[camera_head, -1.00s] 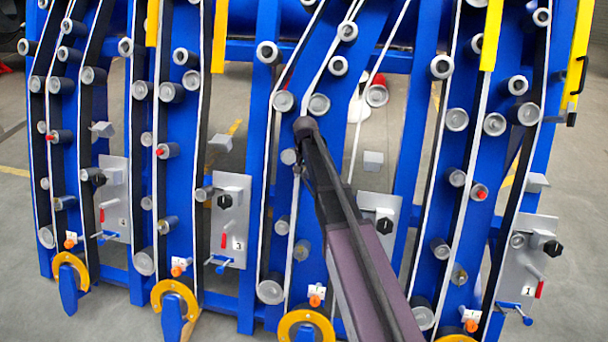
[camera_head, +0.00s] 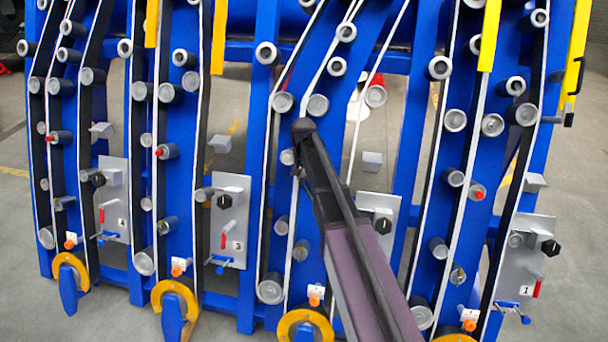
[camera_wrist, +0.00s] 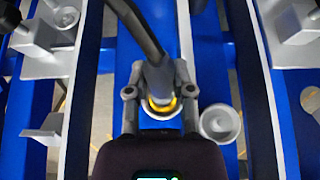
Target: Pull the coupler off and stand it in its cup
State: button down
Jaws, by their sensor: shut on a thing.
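In the wrist view, the grey coupler (camera_wrist: 160,77) is between the two fingers of my gripper (camera_wrist: 159,92). My gripper is shut on it. A dark hose (camera_wrist: 133,18) runs from the coupler's upper end toward the top of the picture. A yellow ring (camera_wrist: 162,106) shows at the coupler's lower end, close to the blue surface. I cannot tell if the coupler is still seated there. A grey, round, hollow piece (camera_wrist: 220,123) is just right of the gripper, and I cannot tell if it is the cup. In the head view my arm hides the gripper and coupler.
Blue uprights (camera_head: 405,160) with white-edged belts and many grey rollers (camera_head: 376,96) surround my arm. Grey panels with black knobs (camera_head: 383,226) stand between them. Yellow rings (camera_head: 306,326) are along the bottom. In the wrist view, a grey bracket (camera_wrist: 45,128) is at left.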

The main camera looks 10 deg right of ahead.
jog(key=shift+s+a+r+p, duration=0.2)
jog(key=shift+s+r+p, duration=0.1)
jog(key=shift+s, duration=0.15)
jog(key=shift+s+a+r+p, duration=0.15)
jog(key=shift+s+r+p, duration=0.1)
jog(key=shift+s, duration=0.15)
jog(key=shift+d+f, duration=0.1)
dwell(0.4)
